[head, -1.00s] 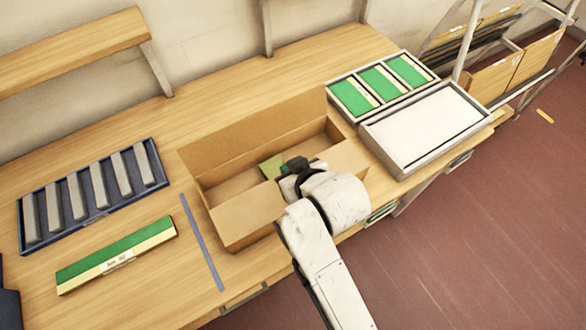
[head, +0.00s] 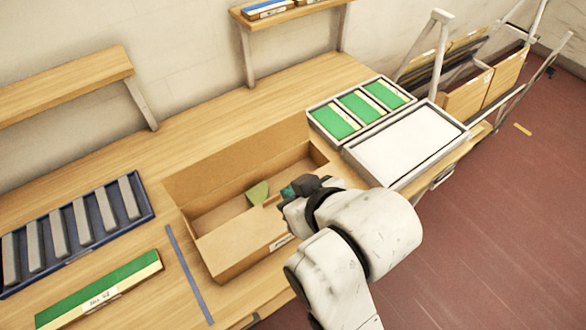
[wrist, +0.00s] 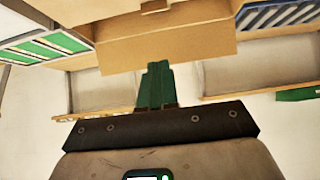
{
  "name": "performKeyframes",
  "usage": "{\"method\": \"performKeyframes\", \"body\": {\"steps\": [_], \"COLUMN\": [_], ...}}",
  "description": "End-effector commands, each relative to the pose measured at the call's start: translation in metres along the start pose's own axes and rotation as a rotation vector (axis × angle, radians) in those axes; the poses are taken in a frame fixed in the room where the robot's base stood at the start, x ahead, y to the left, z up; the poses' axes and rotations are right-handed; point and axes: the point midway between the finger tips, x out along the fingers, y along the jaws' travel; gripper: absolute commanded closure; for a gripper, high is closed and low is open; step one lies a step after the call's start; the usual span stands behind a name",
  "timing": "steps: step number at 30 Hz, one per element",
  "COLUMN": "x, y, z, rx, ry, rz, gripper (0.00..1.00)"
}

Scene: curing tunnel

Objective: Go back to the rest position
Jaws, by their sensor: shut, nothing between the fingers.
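My gripper (head: 290,190) is at the near right side of the open cardboard box (head: 240,250), close to its rim in the head view. Its green fingers are together with nothing between them. In the wrist view the shut fingers (wrist: 154,88) point toward the box wall (wrist: 170,45). A green piece (head: 258,193) lies inside the box, apart from the fingers. The lower front of the box interior is hidden by its near wall.
A blue tray with grey bars (head: 75,262) and a green-and-cream box (head: 100,290) lie at left. A tray of green boxes (head: 322,135) and a white-topped tray (head: 405,145) stand at right. Shelves (head: 60,75) hang behind.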

Motion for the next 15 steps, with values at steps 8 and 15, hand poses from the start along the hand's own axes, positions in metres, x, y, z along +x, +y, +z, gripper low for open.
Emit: {"method": "performKeyframes", "body": {"steps": [8, 15], "x": [-0.001, 0.006], "y": [0.0, 0.045], "z": [0.0, 0.085], "rx": [0.0, 0.119], "ry": [0.0, -0.148], "rz": [0.0, 0.076], "gripper": [1.0, 1.0]}}
